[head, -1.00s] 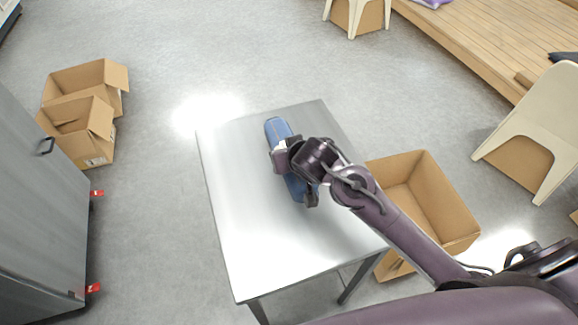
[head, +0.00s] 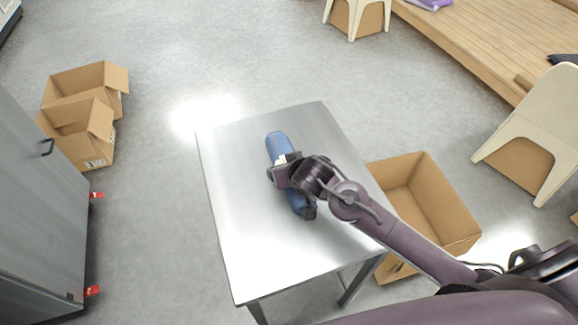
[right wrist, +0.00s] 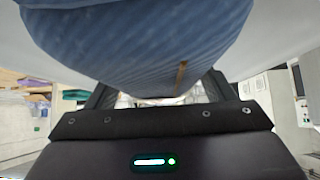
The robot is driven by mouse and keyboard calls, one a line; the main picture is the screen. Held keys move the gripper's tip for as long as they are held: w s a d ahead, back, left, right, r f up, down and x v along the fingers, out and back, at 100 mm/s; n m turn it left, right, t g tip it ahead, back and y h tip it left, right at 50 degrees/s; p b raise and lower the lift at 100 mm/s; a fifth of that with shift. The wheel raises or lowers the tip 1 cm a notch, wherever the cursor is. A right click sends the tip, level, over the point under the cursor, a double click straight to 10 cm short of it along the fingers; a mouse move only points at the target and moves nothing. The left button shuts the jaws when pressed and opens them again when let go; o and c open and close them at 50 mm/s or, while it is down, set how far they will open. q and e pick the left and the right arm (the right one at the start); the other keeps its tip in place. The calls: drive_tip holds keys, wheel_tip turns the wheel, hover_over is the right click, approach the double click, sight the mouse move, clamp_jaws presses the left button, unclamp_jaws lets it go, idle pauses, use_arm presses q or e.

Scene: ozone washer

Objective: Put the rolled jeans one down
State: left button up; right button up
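The rolled jeans (head: 279,145) are a blue denim roll over the metal table (head: 235,240), near its middle. My right gripper (head: 291,180) is across the middle of the roll, and its arm hides part of the denim. In the right wrist view the jeans (right wrist: 140,45) fill the top, between the two dark fingers of the gripper (right wrist: 160,95). The gripper looks shut on the roll. Whether the roll touches the tabletop cannot be told. My left gripper is not in view.
An open cardboard box (head: 430,205) stands on the floor right of the table. Two more boxes (head: 85,120) stand at the left by a grey cabinet (head: 40,200). A beige chair (head: 540,125) is at the right. Most of the tabletop is bare.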

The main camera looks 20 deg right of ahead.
drive_tip(key=shift+r, duration=0.3)
drive_tip(key=v, duration=1.1)
drive_tip(key=shift+s+r, duration=0.2)
drive_tip(key=shift+s, duration=0.15)
